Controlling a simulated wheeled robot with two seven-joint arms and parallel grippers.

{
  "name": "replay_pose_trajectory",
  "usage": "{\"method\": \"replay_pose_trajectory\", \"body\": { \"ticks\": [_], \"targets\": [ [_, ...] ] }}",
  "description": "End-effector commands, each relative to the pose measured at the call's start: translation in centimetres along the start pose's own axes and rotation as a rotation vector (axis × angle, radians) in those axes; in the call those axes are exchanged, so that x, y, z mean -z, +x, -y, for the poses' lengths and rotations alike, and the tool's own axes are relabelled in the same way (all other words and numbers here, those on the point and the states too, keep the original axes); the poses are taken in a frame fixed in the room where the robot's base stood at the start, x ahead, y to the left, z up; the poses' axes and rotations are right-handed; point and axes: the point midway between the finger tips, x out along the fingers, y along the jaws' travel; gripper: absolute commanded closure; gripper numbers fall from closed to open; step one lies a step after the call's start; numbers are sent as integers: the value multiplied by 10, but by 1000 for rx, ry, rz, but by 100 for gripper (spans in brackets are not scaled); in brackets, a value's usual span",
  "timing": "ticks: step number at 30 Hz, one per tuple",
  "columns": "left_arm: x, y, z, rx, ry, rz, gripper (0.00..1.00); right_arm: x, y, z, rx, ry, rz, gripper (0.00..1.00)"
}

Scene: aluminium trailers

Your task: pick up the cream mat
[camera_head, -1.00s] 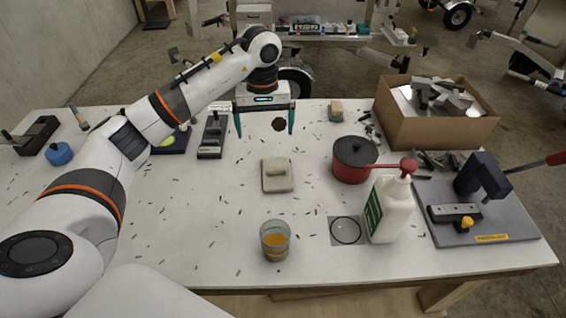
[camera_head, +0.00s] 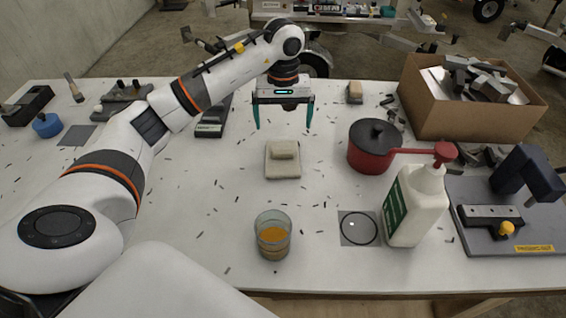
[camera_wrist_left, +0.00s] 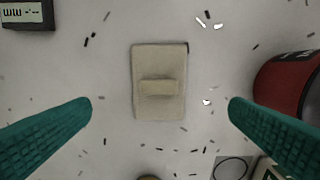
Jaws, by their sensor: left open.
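The cream mat (camera_head: 283,170) lies flat on the white table, a small square pad with a raised cream bar across it. It also shows whole in the left wrist view (camera_wrist_left: 159,109), near the middle, with a dark spot at one corner. My left gripper (camera_head: 283,128) is open and empty above the table, just beyond the mat in the head view. In the wrist view its two teal fingers stand wide on either side of the mat, apart from it. My right gripper is not in view.
A red pot (camera_head: 368,157) with a dark lid stands right of the mat. A glass with orange liquid (camera_head: 272,239) and a white bottle (camera_head: 414,212) stand nearer. A cardboard box (camera_head: 438,108) of metal pieces is at back right. Small dark shavings are scattered around.

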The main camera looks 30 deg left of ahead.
Motion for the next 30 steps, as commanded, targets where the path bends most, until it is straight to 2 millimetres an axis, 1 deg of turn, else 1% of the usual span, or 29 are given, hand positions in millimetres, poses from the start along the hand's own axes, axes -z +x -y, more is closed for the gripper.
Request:
{"method": "replay_pose_trajectory", "body": {
  "ticks": [6, 9, 14, 17, 21, 24, 27, 30],
  "targets": [
    [1, 37, -1, -2, -1, -5, 0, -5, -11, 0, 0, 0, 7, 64],
    [1, 50, 0, 0, -1, -4, 0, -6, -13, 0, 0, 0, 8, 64],
    [1, 62, 0, 0, 0, -2, 0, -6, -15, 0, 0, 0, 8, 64],
    [2, 71, -1, -2, 0, -4, 0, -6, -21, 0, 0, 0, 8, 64],
    [4, 93, -2, -3, -1, -6, 0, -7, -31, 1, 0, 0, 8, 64],
    [4, 106, -1, -1, -1, -2, 0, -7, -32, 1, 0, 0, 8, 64],
    [3, 112, -2, 0, 0, -1, 0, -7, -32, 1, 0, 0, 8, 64],
    [3, 113, -2, 0, 0, 1, 0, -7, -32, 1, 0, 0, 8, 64]
  ]
}}
